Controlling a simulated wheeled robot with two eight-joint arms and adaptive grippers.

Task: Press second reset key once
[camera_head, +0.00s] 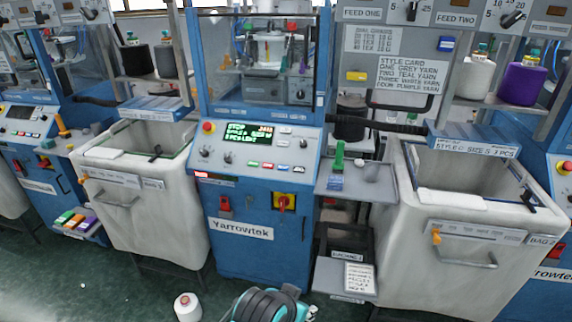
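The control panel (260,149) of the middle blue knitting machine faces me. Its display (249,133) shows green text starting with "STOP" and a few reddish characters at top right. A row of small coloured keys lies under it, among them a green key (252,164) and a red key (267,166). Pale keys (284,143) sit right of the display. The key labels are too small to read, so I cannot tell which is the second reset key. A red emergency knob (208,127) is at the panel's left. Neither gripper is in view.
Pale bins, left (140,205) and right (450,262), flank the machine. A shelf (357,181) holds a green item on the right. A white yarn cone (187,307) stands on the floor. A black-and-teal shape is cut off at the bottom edge; I cannot tell what it is.

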